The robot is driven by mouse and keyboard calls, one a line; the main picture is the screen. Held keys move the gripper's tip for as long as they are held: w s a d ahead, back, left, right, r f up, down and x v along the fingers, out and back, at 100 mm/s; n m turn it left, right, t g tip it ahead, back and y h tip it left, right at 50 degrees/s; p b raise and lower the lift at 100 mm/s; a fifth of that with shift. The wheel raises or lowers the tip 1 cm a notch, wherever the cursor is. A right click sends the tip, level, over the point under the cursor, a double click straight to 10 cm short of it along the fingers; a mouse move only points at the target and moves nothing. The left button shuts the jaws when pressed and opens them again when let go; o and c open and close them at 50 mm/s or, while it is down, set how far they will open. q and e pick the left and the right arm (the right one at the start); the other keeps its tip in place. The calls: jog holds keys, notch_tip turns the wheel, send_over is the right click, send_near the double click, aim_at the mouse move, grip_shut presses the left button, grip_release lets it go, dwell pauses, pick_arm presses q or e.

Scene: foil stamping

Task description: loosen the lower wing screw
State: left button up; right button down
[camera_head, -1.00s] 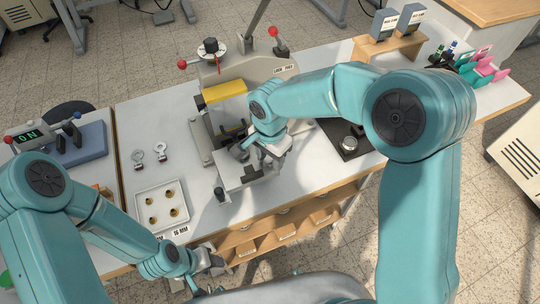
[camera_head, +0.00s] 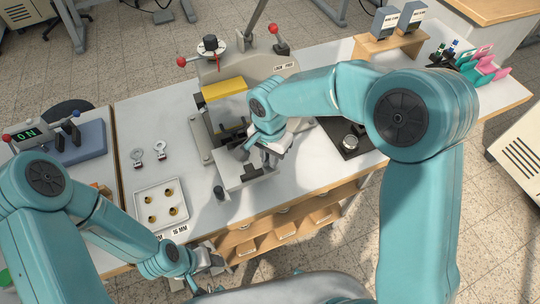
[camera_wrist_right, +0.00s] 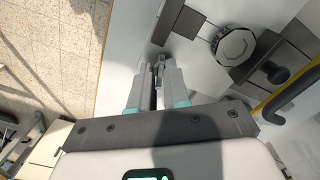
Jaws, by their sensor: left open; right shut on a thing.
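The stamping machine (camera_head: 222,92), with a yellow block on its front, stands mid-table. My right gripper (camera_head: 246,150) is at its front, above the pale grey lower plate (camera_head: 236,178). In the right wrist view its fingers (camera_wrist_right: 157,68) are close together, shut on a small grey piece that shows only at the tips. This appears to be the lower wing screw; the fingers hide most of it. A dark block (camera_wrist_right: 188,20) lies just beyond the fingertips. My left gripper (camera_head: 217,262) is open and empty near the table's front edge, away from the machine.
A black plate (camera_head: 340,128) lies to the right.

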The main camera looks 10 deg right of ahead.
jog(key=n, duration=0.2)
jog(key=shift+n+b, duration=0.3)
jog(key=shift+b, duration=0.1)
jog(key=n, duration=0.2)
jog(key=shift+n+b, duration=0.3)
jog(key=shift+n, duration=0.1)
jog(key=n, duration=0.2)
jog(key=shift+w+r+n, duration=0.1)
jog(key=shift+n, duration=0.3)
jog(key=n, duration=0.3)
jog(key=shift+n, duration=0.3)
jog(key=n, duration=0.5)
jog(key=shift+r, duration=0.1)
jog(key=shift+n, duration=2.5)
